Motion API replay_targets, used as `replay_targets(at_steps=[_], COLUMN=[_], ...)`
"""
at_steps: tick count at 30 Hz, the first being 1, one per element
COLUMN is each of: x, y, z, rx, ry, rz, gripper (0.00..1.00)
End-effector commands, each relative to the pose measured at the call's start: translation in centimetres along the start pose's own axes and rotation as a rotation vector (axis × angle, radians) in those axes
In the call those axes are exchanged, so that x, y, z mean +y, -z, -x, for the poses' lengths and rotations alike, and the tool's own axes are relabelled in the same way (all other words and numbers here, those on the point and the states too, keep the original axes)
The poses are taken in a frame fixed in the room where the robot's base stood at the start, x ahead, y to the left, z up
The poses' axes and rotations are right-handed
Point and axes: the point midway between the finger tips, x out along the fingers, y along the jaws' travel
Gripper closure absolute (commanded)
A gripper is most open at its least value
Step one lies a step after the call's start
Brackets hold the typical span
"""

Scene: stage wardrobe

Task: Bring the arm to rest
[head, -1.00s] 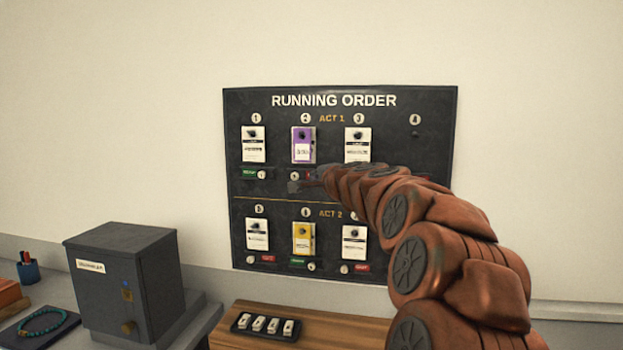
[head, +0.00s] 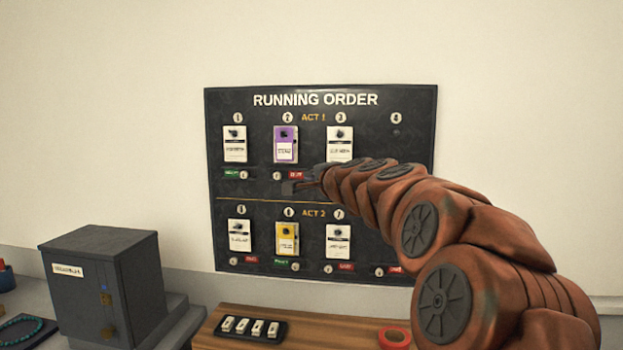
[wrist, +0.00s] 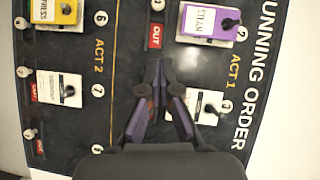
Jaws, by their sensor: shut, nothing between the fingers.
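My one arm reaches in from the right in the head view. My gripper (head: 297,187) is in front of the running order board (head: 316,208), by the red tag (head: 296,176) below the purple card (head: 286,145) at number 2. In the wrist view the two dark fingers (wrist: 162,76) are together with nothing between them. A red "OUT" tag (wrist: 156,36) lies just beyond their tips. I cannot tell whether the tips touch the board. My arm hides part of the board's right side.
White cards and a yellow card (head: 287,238) hang on the board. Below are a wooden bench (head: 350,334), a black tray (head: 249,329) of small white pieces and a red ring (head: 394,337). A grey box (head: 103,285) stands at left. The wall above the board is clear.

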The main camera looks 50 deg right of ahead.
Motion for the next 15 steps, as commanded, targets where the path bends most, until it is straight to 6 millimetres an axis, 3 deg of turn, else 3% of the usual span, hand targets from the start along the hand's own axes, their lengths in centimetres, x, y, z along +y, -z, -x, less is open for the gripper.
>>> replay_targets(at_steps=[11,15], x=[0.1,0.8], y=[-0.2,-3.2], z=[0.0,-0.1], rx=[-0.004,-0.065], ry=[-0.002,-0.026], rz=[0.002,0.045], gripper=[1.0,1.0])
